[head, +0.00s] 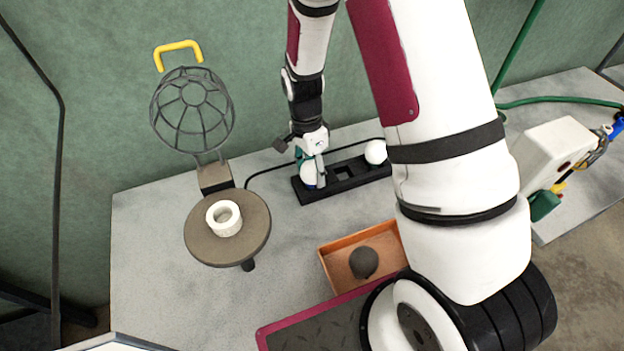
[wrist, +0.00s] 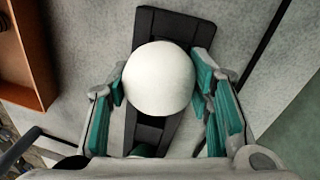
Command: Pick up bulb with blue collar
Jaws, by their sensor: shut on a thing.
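My gripper (head: 313,170) is at the left end of a long black holder (head: 340,181), with its teal-padded fingers down around a round white bulb (head: 308,174). In the wrist view the bulb (wrist: 159,79) sits between the teal finger pads, which are shut on it. The bulb is seen from above, so its collar is hidden there, and I cannot make out the collar's colour. It is still at the holder (wrist: 176,24); whether it is lifted at all I cannot tell.
A caged work lamp (head: 193,108) with a round base (head: 200,237) stands at the left; a white ring (head: 224,218) lies on the base. An orange tray (head: 328,262) holds a dark ball (head: 364,262). A white device (head: 552,150) stands right. Bare tabletop (head: 150,240) lies left.

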